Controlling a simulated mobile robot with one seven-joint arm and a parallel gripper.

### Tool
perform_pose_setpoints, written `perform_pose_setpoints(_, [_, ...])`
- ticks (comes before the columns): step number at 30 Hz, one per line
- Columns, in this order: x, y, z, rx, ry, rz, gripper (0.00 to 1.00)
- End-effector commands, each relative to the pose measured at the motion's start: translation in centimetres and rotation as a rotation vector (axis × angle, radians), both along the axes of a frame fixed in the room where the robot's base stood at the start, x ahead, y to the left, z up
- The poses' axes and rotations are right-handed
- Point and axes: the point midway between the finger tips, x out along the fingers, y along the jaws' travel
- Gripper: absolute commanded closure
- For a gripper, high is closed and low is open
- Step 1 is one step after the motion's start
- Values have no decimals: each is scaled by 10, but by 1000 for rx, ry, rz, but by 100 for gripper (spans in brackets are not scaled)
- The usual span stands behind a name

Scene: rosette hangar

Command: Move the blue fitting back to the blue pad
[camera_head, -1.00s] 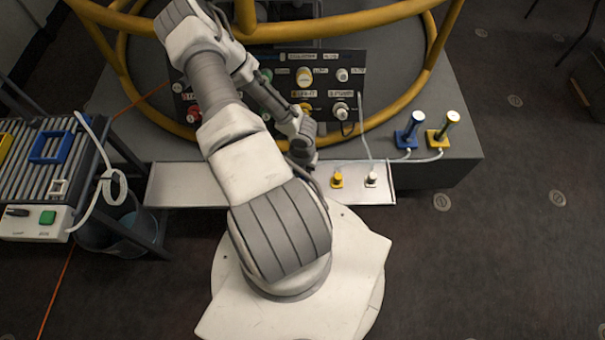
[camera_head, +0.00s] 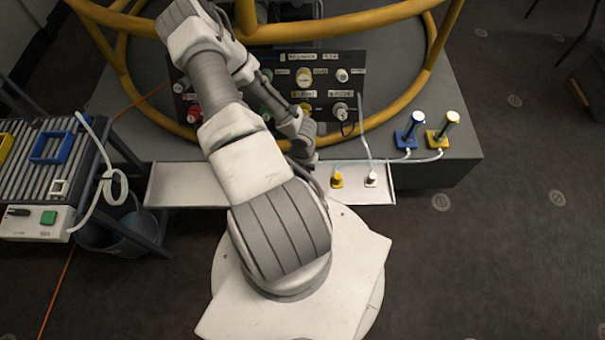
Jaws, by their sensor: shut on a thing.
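The forearm of my arm reaches over the narrow metal tray (camera_head: 190,185), and its wrist comes down near the tray's back edge. My gripper's jaws are hidden behind my own arm, so I cannot see what is between them. I see no blue fitting and no blue pad on the open part of the tray. A yellow fitting (camera_head: 337,180) and a white fitting (camera_head: 371,179) stand on the tray, right of my arm. Dark hoses curve beside my wrist, just left of the yellow fitting.
A panel (camera_head: 325,80) with knobs and labels stands behind the tray, inside yellow tube rails (camera_head: 433,35). A slatted rack (camera_head: 90,165) with a blue frame (camera_head: 52,147) is at left.

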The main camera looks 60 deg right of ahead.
Motion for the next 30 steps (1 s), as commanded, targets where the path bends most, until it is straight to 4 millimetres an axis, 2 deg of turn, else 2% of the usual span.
perform_pose_setpoints(30, [0, 0, -7, 0, 0, 0, 100])
